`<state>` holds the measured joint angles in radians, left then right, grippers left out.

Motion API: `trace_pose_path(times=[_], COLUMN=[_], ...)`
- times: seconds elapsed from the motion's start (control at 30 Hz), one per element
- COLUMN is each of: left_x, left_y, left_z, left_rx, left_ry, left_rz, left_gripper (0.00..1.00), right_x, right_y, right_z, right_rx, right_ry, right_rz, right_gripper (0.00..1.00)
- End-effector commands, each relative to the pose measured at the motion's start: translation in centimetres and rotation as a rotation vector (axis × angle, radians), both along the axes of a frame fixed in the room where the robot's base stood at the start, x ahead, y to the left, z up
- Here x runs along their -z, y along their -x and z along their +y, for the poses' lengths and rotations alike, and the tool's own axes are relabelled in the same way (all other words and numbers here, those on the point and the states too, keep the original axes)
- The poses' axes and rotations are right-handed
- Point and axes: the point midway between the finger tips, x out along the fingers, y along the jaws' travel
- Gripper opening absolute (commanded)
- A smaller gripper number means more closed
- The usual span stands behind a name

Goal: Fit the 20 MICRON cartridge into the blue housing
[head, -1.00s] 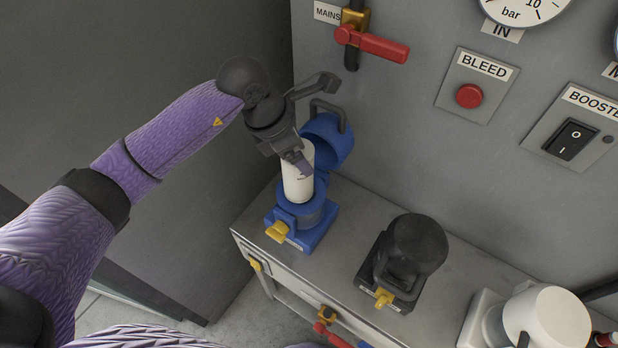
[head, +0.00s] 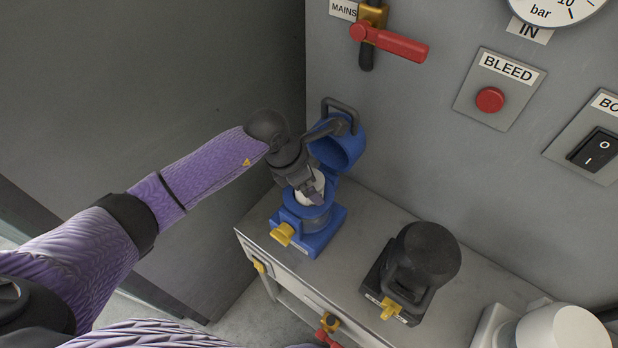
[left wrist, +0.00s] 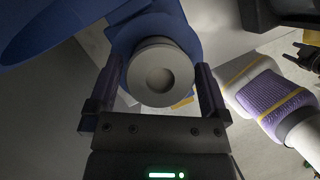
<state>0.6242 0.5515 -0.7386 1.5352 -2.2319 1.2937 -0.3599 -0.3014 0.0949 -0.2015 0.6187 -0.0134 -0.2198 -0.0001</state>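The white cartridge (head: 319,181) stands upright, its lower part inside the open blue housing (head: 321,241); only its top shows, and no lettering is readable. My left gripper (head: 306,190) is over the housing with its fingers on either side of the cartridge. In the left wrist view the cartridge's round end (left wrist: 160,72) fills the space between the two fingers, which look closed on it. The housing's blue lid (head: 342,150) is swung open behind, close to the gripper. A yellow lever (head: 283,234) is at the housing's front.
A black housing (head: 425,255) with a yellow lever stands to the right on the grey bench (head: 350,262), and a white housing (head: 560,330) farther right. The wall behind carries a red-handled MAINS valve (head: 392,42), a red BLEED button (head: 490,100) and a black switch (head: 596,148).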

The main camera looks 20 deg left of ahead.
Motion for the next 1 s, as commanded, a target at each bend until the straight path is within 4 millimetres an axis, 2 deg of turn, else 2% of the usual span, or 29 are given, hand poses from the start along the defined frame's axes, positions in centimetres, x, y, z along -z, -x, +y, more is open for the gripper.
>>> trace_pose_path(times=[0.17,0.4,0.5,0.6,0.73,1.0], left_x=[-1.0,-7.2,-9.3,-10.6,-11.2,-11.2], left_y=[0.1,1.6,2.1,2.5,2.7,2.7], left_z=[0.4,2.4,3.1,3.5,3.7,3.7], left_rx=[0.0,0.0,0.0,0.0,-0.001,0.0], left_ry=[-0.002,-0.002,-0.003,-0.002,0.0,0.0], left_rz=[-0.003,-0.005,-0.006,-0.003,-0.002,-0.001], left_gripper=[1.0,1.0,1.0,1.0,1.0,1.0], right_x=[-0.4,-2.0,-2.3,-2.4,-2.4,-2.4], right_y=[0.0,-0.2,-0.2,-0.2,-0.2,-0.2], right_z=[-0.1,-0.1,-0.1,-0.1,0.0,0.1], right_rx=[0.0,0.001,0.002,0.003,0.003,0.003], right_ry=[0.001,0.003,0.003,0.003,0.001,-0.001], right_rz=[-0.001,-0.004,-0.004,-0.004,-0.003,-0.003], right_gripper=[0.53,0.53,0.53,0.53,0.53,0.53])
